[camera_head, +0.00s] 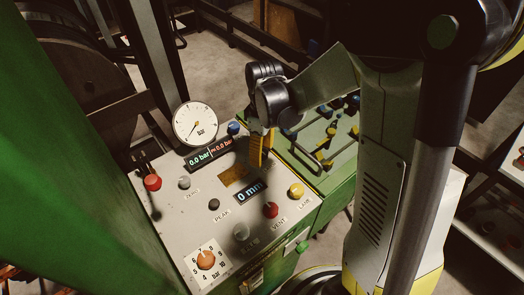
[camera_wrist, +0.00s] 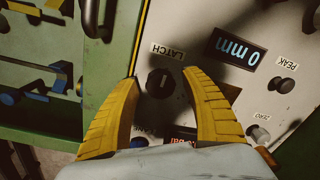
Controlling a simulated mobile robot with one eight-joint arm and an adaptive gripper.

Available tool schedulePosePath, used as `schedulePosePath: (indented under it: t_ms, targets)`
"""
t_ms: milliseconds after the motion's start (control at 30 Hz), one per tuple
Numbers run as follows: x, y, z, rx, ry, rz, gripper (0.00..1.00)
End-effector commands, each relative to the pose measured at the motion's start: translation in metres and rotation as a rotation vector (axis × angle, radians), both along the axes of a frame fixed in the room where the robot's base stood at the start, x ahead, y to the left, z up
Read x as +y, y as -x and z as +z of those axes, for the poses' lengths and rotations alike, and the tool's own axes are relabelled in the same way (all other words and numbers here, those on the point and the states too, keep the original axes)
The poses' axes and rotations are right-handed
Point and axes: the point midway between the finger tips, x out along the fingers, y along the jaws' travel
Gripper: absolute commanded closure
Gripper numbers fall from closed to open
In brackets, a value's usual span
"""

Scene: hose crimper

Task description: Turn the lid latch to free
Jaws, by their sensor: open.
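The lid latch is a round black knob (camera_wrist: 160,83) beside a white LATCH label (camera_wrist: 168,51) on the grey panel, seen in the wrist view. A short pale mark runs roughly up and down on its face. My gripper (camera_wrist: 161,74) is open, with a yellow finger on each side of the knob and visible gaps to it. Whether the fingertips reach down to the knob's depth I cannot tell. In the head view my gripper (camera_head: 262,148) hangs over the panel's upper right and the latch knob is hidden.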

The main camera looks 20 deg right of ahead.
Motion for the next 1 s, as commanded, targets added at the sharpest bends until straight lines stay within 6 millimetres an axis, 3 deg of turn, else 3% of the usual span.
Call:
schedulePosePath:
  t_ms: [167, 633, 800, 1000]
  targets:
    - [0.000, 0.000, 0.012, 0.000, 0.000, 0.000, 0.45]
    - [-0.004, -0.004, 0.106, 0.000, 0.000, 0.000, 0.45]
    - [-0.004, -0.004, 0.119, 0.000, 0.000, 0.000, 0.45]
    - [-0.004, -0.004, 0.120, 0.000, 0.000, 0.000, 0.45]
